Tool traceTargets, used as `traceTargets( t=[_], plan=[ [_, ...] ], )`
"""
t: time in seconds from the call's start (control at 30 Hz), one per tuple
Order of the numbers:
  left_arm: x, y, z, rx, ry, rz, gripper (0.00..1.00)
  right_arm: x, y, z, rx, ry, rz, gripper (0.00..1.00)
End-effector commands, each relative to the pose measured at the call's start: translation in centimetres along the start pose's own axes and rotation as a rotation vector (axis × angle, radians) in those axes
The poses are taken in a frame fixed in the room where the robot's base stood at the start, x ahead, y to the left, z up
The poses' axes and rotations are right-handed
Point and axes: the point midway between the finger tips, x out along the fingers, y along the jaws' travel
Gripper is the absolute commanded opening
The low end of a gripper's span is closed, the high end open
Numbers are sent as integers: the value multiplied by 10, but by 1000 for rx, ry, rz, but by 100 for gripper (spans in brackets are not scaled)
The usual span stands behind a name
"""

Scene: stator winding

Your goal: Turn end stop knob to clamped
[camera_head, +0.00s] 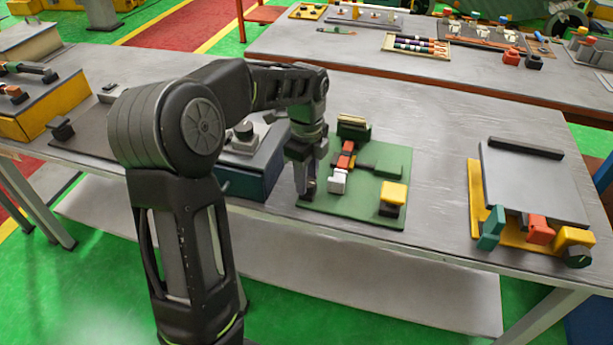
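My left gripper (308,188) points down at the left edge of a green board (350,213) on the table. A small dark piece shows at its fingertips, and I cannot tell whether it is held or only touched. The board carries a row of orange-red and dark blocks (346,158), a white block (338,181) and a yellow-topped dark block (394,195). I cannot tell for certain which part is the end stop knob; it may be hidden by the gripper. My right gripper is not clearly in view.
A blue box with a grey top and a dark knob (243,131) stands left of the board, partly behind my arm. A yellow fixture with a grey plate (530,180) is at the right. The table (430,185) is clear between board and fixture.

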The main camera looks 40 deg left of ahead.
Motion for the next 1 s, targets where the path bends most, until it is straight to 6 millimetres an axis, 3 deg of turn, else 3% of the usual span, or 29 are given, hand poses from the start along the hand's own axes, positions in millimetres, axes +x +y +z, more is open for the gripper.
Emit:
traceTargets(
  t=[0.23, 0.57, 1.0],
  plan=[
    [0, 0, 0, -1, 0, 0, 57, 0, 0, 0, 0, 0, 0, 0],
    [-4, 0, 0, -2, 0, 0, 57, 0, 0, 0, 0, 0, 0, 0],
    [-66, -1, 0, -2, 0, -2, 57, 3, 1, 0, 0, 0, 0, 0]
  ],
)
